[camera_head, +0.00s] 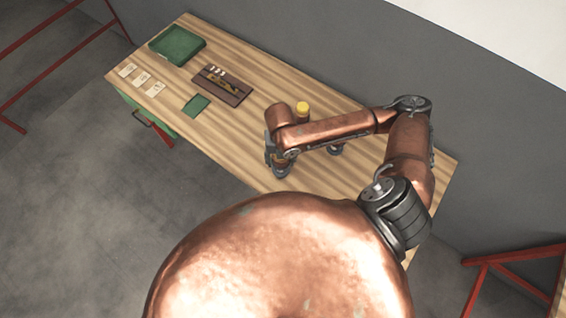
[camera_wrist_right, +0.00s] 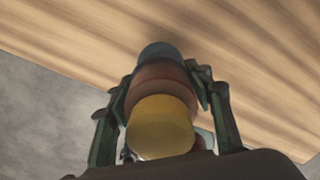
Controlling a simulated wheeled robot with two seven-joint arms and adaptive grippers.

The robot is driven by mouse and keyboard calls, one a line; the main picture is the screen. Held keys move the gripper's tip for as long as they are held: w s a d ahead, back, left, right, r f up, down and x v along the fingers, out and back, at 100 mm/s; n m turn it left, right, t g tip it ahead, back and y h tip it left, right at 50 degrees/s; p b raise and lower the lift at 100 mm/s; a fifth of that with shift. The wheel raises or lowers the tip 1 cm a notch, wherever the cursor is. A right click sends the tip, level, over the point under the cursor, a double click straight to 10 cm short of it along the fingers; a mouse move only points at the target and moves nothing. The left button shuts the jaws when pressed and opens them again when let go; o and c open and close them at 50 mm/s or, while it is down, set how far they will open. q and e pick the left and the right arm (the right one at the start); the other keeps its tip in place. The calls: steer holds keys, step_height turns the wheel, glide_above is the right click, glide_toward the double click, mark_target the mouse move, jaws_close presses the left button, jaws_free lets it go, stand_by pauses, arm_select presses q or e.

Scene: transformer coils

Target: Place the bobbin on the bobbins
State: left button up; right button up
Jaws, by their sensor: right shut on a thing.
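In the right wrist view a bobbin (camera_wrist_right: 160,127) with a yellow end, a red-brown winding and a blue-grey far end sits between the two fingers of my right gripper (camera_wrist_right: 163,105). The fingers are shut on it from both sides. In the head view my right gripper (camera_head: 272,152) is over the table's front edge area, with the bobbin (camera_head: 282,170) partly hidden by it. A yellow-topped thing (camera_head: 302,107) shows behind my right arm, its lower part hidden. Another dark-based bobbin (camera_head: 335,149) shows partly below the forearm. My left gripper is not in view.
The wooden table (camera_head: 225,140) carries a green box (camera_head: 177,45), white cards (camera_head: 141,79), a dark brown tray (camera_head: 222,86) with small parts, and a green pad (camera_head: 196,106) on its left half. A grey wall runs behind the table.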

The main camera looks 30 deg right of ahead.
steer(key=shift+w+d+f, duration=0.1)
steer(key=shift+d+f, duration=0.2)
steer(key=shift+f, duration=0.1)
steer(key=shift+d+f, duration=0.15)
steer(key=shift+f, duration=1.5)
steer(key=shift+f, duration=0.1)
steer(key=o, duration=1.4)
step_height(320, 180, up, 12)
steer(key=shift+r+p, duration=0.1)
steer(key=shift+p, duration=0.45)
